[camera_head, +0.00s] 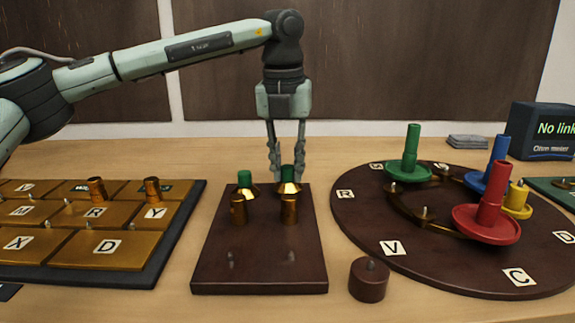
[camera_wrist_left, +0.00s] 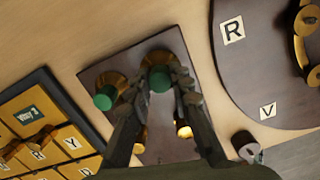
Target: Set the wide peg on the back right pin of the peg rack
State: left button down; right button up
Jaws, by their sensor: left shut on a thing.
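The peg rack (camera_head: 260,272) is a dark red-brown board in the middle of the table. It also shows in the left wrist view (camera_wrist_left: 95,72). The wide peg (camera_head: 289,188), with a flared brass base and green top, is at the rack's back right. My left gripper (camera_head: 287,170) points down from behind and is shut on its green top (camera_wrist_left: 159,78). The base is at or just above the board; I cannot tell which, and the pin under it is hidden. A similar green-topped peg (camera_head: 246,189) stands upright at the back left, apart from the gripper.
Two narrow brass pegs (camera_head: 238,210) (camera_head: 289,210) stand in front, with bare pins (camera_head: 230,258) (camera_head: 291,258) nearer me. A lettered tile tray (camera_head: 110,252) is left. A round board (camera_head: 430,262) with coloured pegs and a dark cylinder (camera_head: 369,281) are right.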

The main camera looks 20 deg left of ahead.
aim_at(285, 186)
pick_arm(q)
jog(key=shift+f+b, duration=0.45)
jog(key=shift+f, duration=0.15)
jog(key=c, duration=1.3)
grip_release()
jog(key=shift+r, duration=0.1)
jog(key=r, duration=0.4)
jog(key=s+r, duration=0.1)
jog(key=r, duration=0.6)
jog(key=shift+s+r, duration=0.2)
jog(key=shift+r, duration=0.2)
